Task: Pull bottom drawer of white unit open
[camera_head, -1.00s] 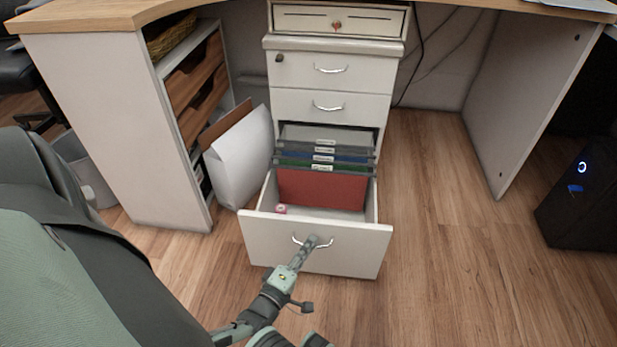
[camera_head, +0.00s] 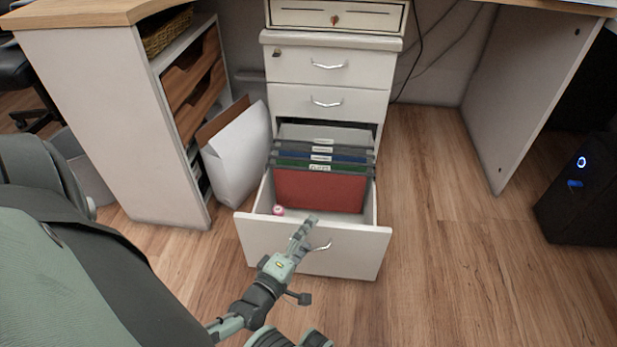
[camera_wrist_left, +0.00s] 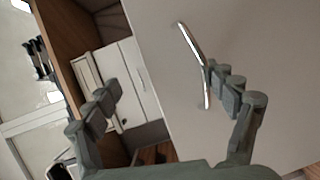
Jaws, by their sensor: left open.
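The white drawer unit (camera_head: 330,66) stands under the desk, and its bottom drawer (camera_head: 345,258) is pulled well out. Hanging files (camera_head: 320,190) and a small pink and white item (camera_head: 278,210) show inside it. My left gripper (camera_head: 306,226) is open at the drawer front, covering the left part of its metal handle (camera_head: 323,246). In the left wrist view, the open left gripper (camera_wrist_left: 165,82) has nothing between its fingers that it grips. The handle (camera_wrist_left: 190,50) shows close to the right-hand finger; whether they touch I cannot tell. My right gripper is not in view.
An open-fronted shelf unit (camera_head: 125,130) stands at the left, with a white paper bag (camera_head: 238,155) between it and the drawers. A black computer case (camera_head: 580,190) is at the right. The wood floor (camera_head: 450,220) right of the drawer is clear.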

